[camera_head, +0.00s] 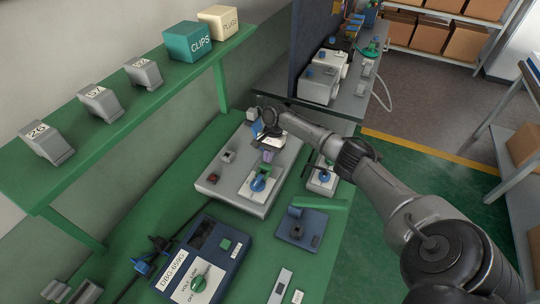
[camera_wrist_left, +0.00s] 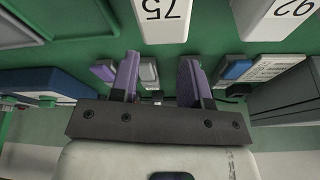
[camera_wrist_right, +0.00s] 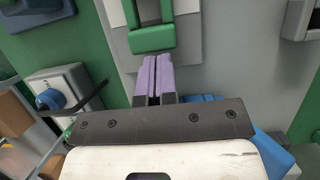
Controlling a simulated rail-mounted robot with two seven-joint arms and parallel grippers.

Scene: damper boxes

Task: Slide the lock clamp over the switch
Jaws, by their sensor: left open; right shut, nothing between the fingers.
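The green lock clamp (camera_head: 265,170) is on the plate just behind the switch. In the right wrist view the clamp (camera_wrist_right: 152,40) is U-shaped, its prongs pointing away from my fingers. My right gripper (camera_head: 268,157) is shut and empty, its purple tips (camera_wrist_right: 156,60) at the clamp's back edge; I cannot tell if they touch. My left gripper (camera_wrist_left: 158,75) is open and empty, showing only in its wrist view, facing labelled blocks.
A blue unit (camera_head: 205,255) with a green knob stands in front of the box, and a small blue fixture (camera_head: 302,229) to its right. A green shelf (camera_head: 100,137) holds grey blocks and boxes. Another switch unit (camera_head: 322,180) stands right of the box.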

